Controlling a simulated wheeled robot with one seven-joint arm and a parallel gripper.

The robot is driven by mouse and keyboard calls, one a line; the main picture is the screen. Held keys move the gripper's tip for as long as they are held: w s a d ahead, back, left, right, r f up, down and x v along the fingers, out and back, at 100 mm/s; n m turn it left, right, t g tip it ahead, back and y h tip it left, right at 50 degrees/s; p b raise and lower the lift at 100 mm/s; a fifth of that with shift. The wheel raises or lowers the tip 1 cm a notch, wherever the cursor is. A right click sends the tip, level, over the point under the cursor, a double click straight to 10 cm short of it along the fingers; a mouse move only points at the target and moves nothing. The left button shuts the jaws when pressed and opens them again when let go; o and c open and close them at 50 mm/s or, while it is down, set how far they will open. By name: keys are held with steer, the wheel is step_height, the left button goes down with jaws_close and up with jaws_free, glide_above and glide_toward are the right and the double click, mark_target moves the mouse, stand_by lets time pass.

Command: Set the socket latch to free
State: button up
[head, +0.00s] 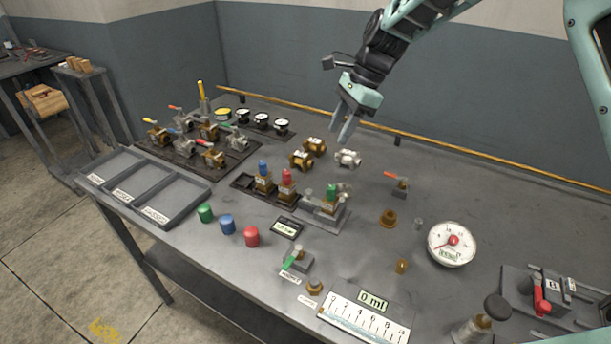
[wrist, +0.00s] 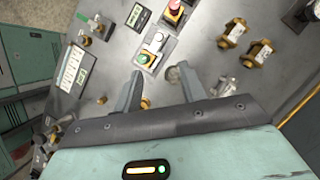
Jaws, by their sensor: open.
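My gripper (head: 346,128) is open and empty, held above the back middle of the table. Its two fingers also show in the wrist view (wrist: 158,88). No label that I can read names the socket latch, so I cannot tell which part it is. A grey base with a green-topped part (head: 331,195) stands below and left of the gripper. A small block with a green lever (head: 292,261) stands near the front edge, with a label too small to read. A red-handled valve (head: 397,184) stands right of the gripper.
Brass and steel fittings (head: 314,145) lie below the gripper. Valves crowd a dark board (head: 190,150) at the left, beside a grey divided tray (head: 150,187). A round gauge (head: 451,244) and a red-lever device (head: 541,295) stand at the right. The back right table is clear.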

mark_target(309, 191)
steer(key=p+x, duration=0.1)
steer(key=x, duration=0.7)
steer(key=p+x, duration=0.2)
steer(key=x, duration=0.6)
steer(key=shift+s+a+f, duration=0.15)
steer(key=shift+s+f, duration=0.1)
steer(key=shift+f, duration=0.05)
